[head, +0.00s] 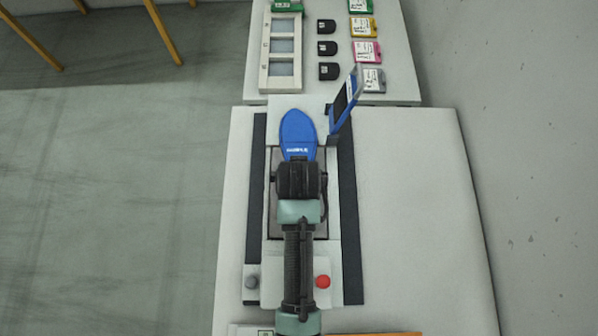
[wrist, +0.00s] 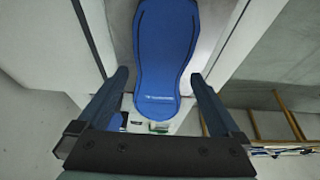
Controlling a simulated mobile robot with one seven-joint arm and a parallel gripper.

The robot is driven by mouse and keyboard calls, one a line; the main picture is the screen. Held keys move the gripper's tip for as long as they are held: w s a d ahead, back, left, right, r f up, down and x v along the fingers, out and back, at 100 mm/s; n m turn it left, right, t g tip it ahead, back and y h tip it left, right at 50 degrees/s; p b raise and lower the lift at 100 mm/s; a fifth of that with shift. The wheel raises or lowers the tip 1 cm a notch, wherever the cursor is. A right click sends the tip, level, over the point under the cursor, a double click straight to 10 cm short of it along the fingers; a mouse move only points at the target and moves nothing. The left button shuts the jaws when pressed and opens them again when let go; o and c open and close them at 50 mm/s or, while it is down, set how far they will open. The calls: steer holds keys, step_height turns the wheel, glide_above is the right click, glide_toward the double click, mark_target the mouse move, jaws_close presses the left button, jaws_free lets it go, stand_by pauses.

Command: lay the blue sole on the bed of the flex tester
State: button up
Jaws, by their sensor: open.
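The blue sole (head: 298,128) is long and flat, with small white lettering. In the head view its rounded far end shows beyond my gripper (head: 299,168), and the rest is hidden beneath the gripper. The flex tester (head: 328,262) is a white machine on the table, with a dark bed (head: 321,222) under my gripper and wrist. In the wrist view my gripper (wrist: 158,74) is open, with one finger on each side of the blue sole (wrist: 165,45) and visible gaps beside it. The sole lies over the tester; I cannot tell whether it rests flat on the bed.
A tilted blue-framed screen (head: 344,106) stands at the tester's far right. A red button (head: 322,282) and a grey knob (head: 252,282) are near its front. A further table holds a windowed white tray (head: 265,50), black pieces (head: 327,48) and coloured cards (head: 366,51). The table's right side (head: 415,210) is clear.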

steer(key=b+v, duration=0.1)
steer(key=v, duration=1.1)
steer(key=shift+f, duration=0.1)
steer(key=w+r+t+b, duration=0.1)
steer(key=w+r+t, duration=0.55)
steer(key=r, duration=0.55)
steer(key=w+r+t+b, duration=0.2)
steer(key=w+r+t, duration=0.4)
steer(key=r, duration=0.7)
steer(key=s+r+t, duration=0.3)
steer(key=r, duration=0.6)
steer(key=s+r+t+b, duration=0.1)
steer(key=s+r+t, duration=0.2)
steer(key=r, duration=0.7)
steer(key=s+r+t, duration=0.3)
steer(key=r+t, duration=0.1)
steer(key=r, duration=0.5)
steer(key=shift+s+r, duration=0.15)
steer(key=shift+r, duration=0.05)
steer(key=shift+t, duration=0.25)
